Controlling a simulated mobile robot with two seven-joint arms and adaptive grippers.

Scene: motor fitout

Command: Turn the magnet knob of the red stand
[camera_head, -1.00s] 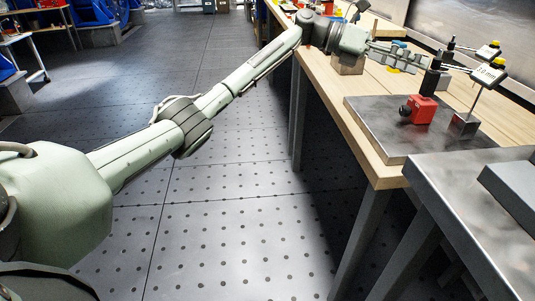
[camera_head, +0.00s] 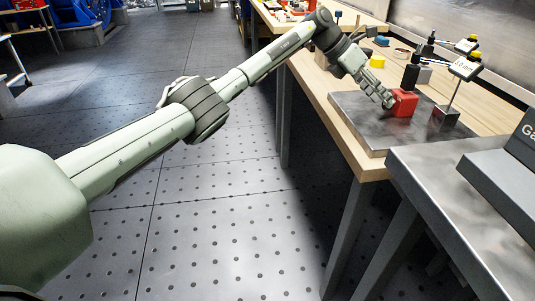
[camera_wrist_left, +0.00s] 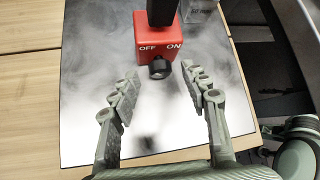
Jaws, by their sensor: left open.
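The red stand (camera_head: 404,102) is a small red block on a grey metal plate (camera_head: 350,118). In the left wrist view the red block (camera_wrist_left: 157,38) shows the words OFF and ON and a black post rising from it. Its black knob (camera_wrist_left: 159,69) is on the face toward my gripper; in the head view the fingers hide it. My left gripper (camera_head: 388,102) is close in front of the block. In the left wrist view the left gripper (camera_wrist_left: 159,80) is open, with the knob centred between and just beyond the fingertips. My right gripper is not in view.
A yellow piece (camera_head: 377,61) and other small parts lie farther back on the wooden bench (camera_head: 330,80). A grey table (camera_head: 430,165) adjoins in front.

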